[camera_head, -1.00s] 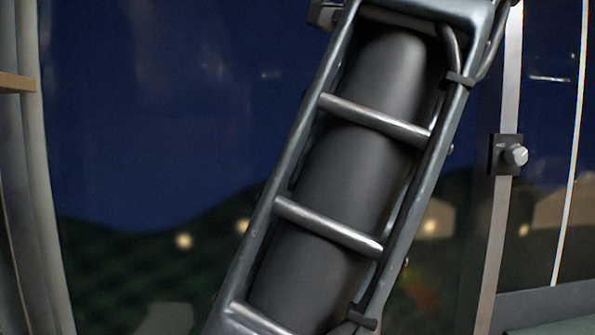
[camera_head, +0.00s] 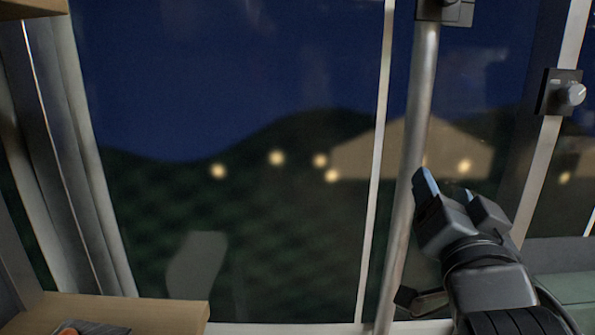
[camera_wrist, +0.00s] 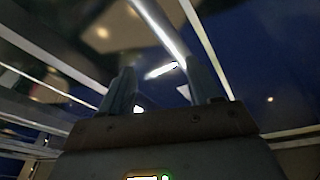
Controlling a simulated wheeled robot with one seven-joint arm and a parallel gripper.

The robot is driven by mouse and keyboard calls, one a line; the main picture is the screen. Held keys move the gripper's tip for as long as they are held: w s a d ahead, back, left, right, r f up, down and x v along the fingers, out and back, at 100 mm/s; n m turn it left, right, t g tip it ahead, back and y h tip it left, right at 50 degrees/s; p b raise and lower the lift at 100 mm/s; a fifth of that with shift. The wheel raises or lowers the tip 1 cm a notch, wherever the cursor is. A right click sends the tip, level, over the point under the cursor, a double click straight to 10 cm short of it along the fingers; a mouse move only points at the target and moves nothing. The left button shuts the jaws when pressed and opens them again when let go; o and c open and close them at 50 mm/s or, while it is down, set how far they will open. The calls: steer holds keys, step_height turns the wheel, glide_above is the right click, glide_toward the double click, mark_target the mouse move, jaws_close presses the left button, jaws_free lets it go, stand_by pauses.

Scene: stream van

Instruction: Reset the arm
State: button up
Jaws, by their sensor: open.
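My gripper (camera_head: 450,190) is at the lower right of the head view, at the end of my dark arm, pointing up and to the left. It is in front of the window, close to a grey vertical pole. In the wrist view my gripper (camera_wrist: 160,80) has its two fingers spread apart with nothing between them. I cannot tell how far the gripper is from the pole.
A window (camera_head: 240,80) with a dark hilly night scene fills the background. The grey pole (camera_head: 412,150) stands right of the middle. A wooden surface (camera_head: 165,313) is at the lower left. A knob (camera_head: 572,94) is on the right frame.

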steer(key=s+d+f+n+g+y, duration=0.3)
steer(key=s+f+n, duration=0.4)
steer(key=s+f, duration=1.2)
steer(key=s+f+g, duration=0.1)
steer(key=s+f, duration=0.1)
steer(key=s, duration=0.9)
steer(key=s+a+f+g, duration=0.1)
steer(key=s+f, duration=0.1)
steer(key=s, duration=0.9)
steer(key=shift+y, duration=0.3)
steer(key=shift+f, duration=0.1)
